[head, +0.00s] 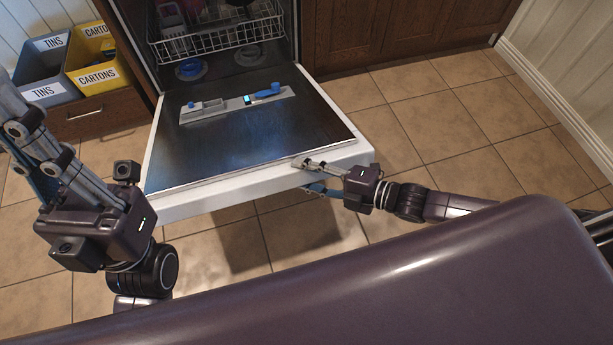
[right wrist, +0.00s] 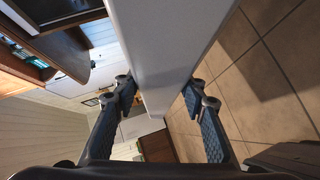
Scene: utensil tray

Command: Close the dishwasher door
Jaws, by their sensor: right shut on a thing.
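The dishwasher door (head: 240,137) is folded down open, with a dark inner panel and a white outer edge. My right gripper (head: 309,176) is at the door's front edge, right of its middle, with one finger above and one below. In the right wrist view the white door edge (right wrist: 160,60) runs between the two fingers (right wrist: 160,98), and the gripper is shut on it. My left gripper is at the left of the head view, above the floor and apart from the door; its fingertips run out of the picture.
A wire rack (head: 220,35) with dishes is inside the dishwasher. A grey TINS bin (head: 45,92) and a yellow CARTONS bin (head: 98,75) stand at the left. Brown cabinets (head: 400,30) are at the right. The tiled floor (head: 460,125) right of the door is clear.

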